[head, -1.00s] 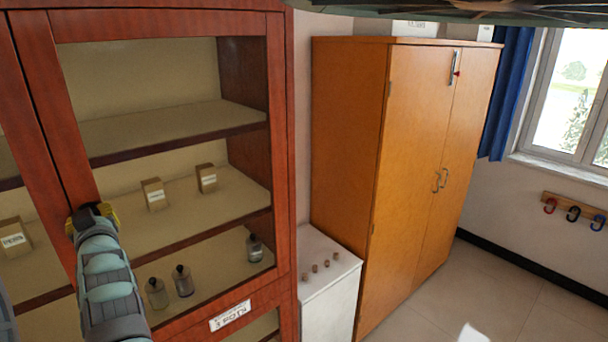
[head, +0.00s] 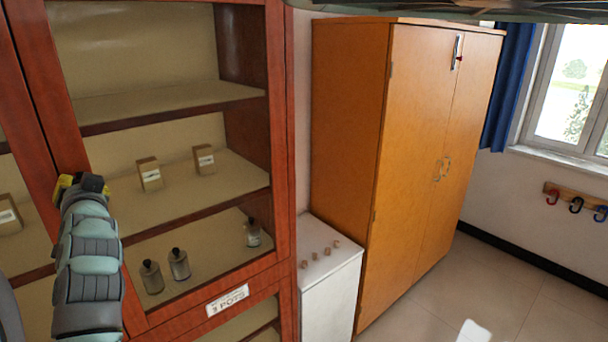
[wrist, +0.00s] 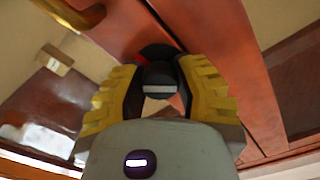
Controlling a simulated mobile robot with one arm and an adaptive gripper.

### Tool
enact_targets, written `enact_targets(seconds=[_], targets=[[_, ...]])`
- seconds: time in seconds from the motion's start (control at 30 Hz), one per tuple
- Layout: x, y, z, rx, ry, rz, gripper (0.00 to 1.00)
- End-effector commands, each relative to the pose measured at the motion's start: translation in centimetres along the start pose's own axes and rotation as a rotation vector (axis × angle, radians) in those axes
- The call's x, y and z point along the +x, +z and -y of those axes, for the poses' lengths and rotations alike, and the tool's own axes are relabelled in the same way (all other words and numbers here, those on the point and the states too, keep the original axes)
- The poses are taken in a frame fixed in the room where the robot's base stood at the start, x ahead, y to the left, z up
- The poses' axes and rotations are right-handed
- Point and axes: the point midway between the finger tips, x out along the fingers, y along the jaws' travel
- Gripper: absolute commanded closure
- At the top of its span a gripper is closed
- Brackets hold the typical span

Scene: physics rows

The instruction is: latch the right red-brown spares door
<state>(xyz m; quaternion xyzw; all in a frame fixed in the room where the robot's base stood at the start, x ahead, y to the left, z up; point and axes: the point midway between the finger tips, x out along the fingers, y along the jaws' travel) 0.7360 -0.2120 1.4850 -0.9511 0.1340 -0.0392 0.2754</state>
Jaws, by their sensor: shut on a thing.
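The right red-brown spares door (head: 45,125) is a glass-fronted door with a wooden frame, on the cabinet at left in the head view. It looks shut or nearly so; I cannot tell whether it is latched. My gripper (head: 82,184) is at its left upright, near the middle shelf's height. In the wrist view, my gripper (wrist: 160,78) has its yellow-and-black fingers closed around a small dark knob (wrist: 158,76) in front of the red-brown wood (wrist: 215,30).
Behind the glass are small boxes (head: 149,174) and dark-capped bottles (head: 179,264). A low white cabinet (head: 333,285) with several small knobs on top stands to the right. Beyond it is a tall orange-brown cupboard (head: 350,170). Floor (head: 480,290) is clear at lower right.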

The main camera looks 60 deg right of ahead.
Motion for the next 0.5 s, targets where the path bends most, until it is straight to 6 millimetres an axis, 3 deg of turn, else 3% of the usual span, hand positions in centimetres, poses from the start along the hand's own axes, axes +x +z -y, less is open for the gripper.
enact_targets(seconds=[0.5], targets=[[0.02, 0.22, -0.28, 0.490, 0.004, 0.002, 1.00]])
